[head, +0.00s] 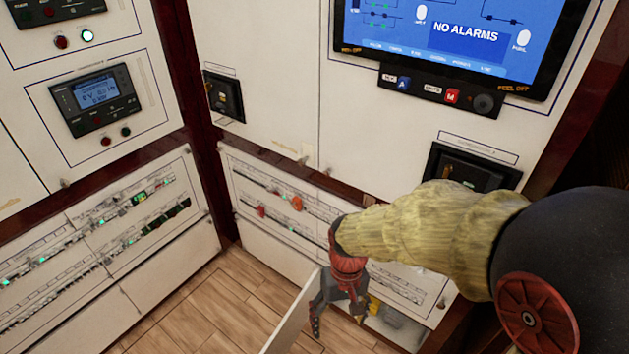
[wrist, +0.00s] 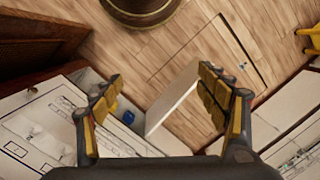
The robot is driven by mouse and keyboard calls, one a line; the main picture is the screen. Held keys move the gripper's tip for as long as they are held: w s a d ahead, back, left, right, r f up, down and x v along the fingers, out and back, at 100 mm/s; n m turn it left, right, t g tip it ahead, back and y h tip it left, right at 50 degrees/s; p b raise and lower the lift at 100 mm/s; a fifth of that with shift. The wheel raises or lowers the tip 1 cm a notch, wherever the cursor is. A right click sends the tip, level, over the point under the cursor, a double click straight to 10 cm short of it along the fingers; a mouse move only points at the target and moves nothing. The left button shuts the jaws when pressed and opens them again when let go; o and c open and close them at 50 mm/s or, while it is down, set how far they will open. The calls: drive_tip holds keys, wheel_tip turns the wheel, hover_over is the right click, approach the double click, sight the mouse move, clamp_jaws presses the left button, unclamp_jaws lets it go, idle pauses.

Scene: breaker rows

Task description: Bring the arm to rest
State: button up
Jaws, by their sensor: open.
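My gripper (head: 338,322) hangs low in front of the back cabinet's lower breaker panel (head: 290,207) in the head view, pointing down. In the wrist view my gripper (wrist: 160,76) has its two yellow-padded fingers spread wide, with nothing held between them. My arm (head: 425,228), in a yellowish sleeve, reaches in from the right and hides part of the lower panel. An open white door (head: 293,318) stands out beside the gripper. In the wrist view the door (wrist: 173,101) shows beyond and between the fingers; I cannot tell whether it touches them.
Another panel of breaker rows (head: 100,243) is on the left cabinet. A screen (head: 455,35) reads "NO ALARMS". The wooden floor (head: 200,305) is clear at front left. A blue item (wrist: 128,117) sits near the open door. A round dark base (wrist: 140,10) and a yellow object (wrist: 311,38) are on the floor.

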drive_tip(key=s+d+r+t, duration=0.2)
drive_tip(key=d+r, duration=0.2)
drive_tip(key=r, duration=0.3)
drive_tip(key=s+d+r+m+t+p, duration=0.1)
drive_tip(key=s+d+r+t, duration=0.2)
drive_tip(key=r, duration=0.5)
drive_tip(key=s+d+r+m+t, duration=0.1)
drive_tip(key=s+d+r+t, duration=0.1)
drive_tip(key=d+r, duration=0.4)
drive_tip(key=shift+v, duration=0.95)
drive_tip(key=shift+d+f+m, duration=0.1)
drive_tip(key=shift+m, duration=0.2)
drive_tip(key=shift+c, duration=0.3)
